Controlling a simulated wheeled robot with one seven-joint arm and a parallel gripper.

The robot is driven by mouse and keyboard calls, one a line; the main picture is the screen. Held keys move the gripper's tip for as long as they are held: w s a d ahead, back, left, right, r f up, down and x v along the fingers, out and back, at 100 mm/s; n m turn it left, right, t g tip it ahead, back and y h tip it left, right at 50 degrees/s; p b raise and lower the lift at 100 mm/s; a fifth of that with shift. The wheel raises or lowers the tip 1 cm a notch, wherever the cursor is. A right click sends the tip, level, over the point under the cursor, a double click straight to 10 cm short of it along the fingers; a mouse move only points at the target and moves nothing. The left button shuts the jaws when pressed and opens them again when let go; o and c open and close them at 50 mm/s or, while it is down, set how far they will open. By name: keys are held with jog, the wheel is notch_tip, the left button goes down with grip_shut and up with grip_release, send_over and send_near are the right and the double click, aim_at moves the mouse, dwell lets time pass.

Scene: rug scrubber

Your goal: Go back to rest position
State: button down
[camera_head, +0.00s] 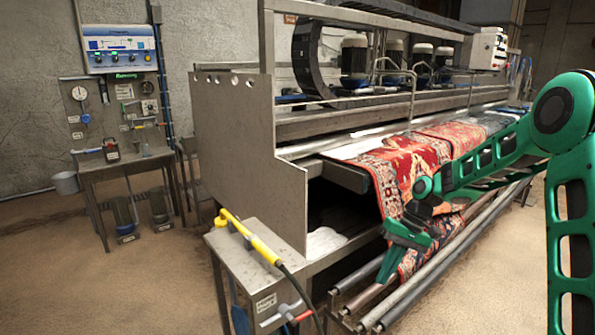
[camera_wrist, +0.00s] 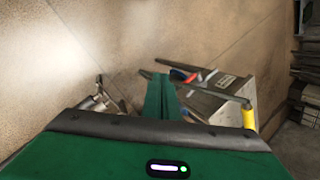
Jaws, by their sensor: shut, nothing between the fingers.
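My green arm reaches in from the right of the head view. My gripper (camera_head: 392,268) hangs low, in front of the red rug (camera_head: 395,165) and the rollers. In the wrist view my gripper (camera_wrist: 161,77) has its two green fingers together, with nothing between them. The rug is draped over the front of the long rug machine (camera_head: 250,140) and is partly hidden by my arm. I cannot tell whether the gripper touches the rug.
A yellow-handled tool (camera_head: 250,238) with a dark hose lies on the small metal side table (camera_head: 240,270). Long rollers (camera_head: 405,290) run along the machine's front. A workbench (camera_head: 125,160) stands at the left wall under a control panel (camera_head: 119,48). The floor at lower left is clear.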

jog(key=s+d+r+m+t+h, duration=0.1)
jog(key=s+d+r+m+h, duration=0.1)
jog(key=s+d+r, duration=0.5)
jog(key=s+d+r+m+h, duration=0.1)
jog(key=s+d+r+h, duration=0.15)
jog(key=s+d, duration=0.45)
jog(key=s+d+r+m, duration=0.1)
jog(key=s, duration=1)
jog(key=s+d+m+t, duration=0.1)
jog(key=s+m, duration=0.1)
jog(key=s, duration=0.9)
jog(key=shift+d+r, duration=0.35)
jog(key=shift+r, duration=0.05)
jog(key=shift+w, duration=0.1)
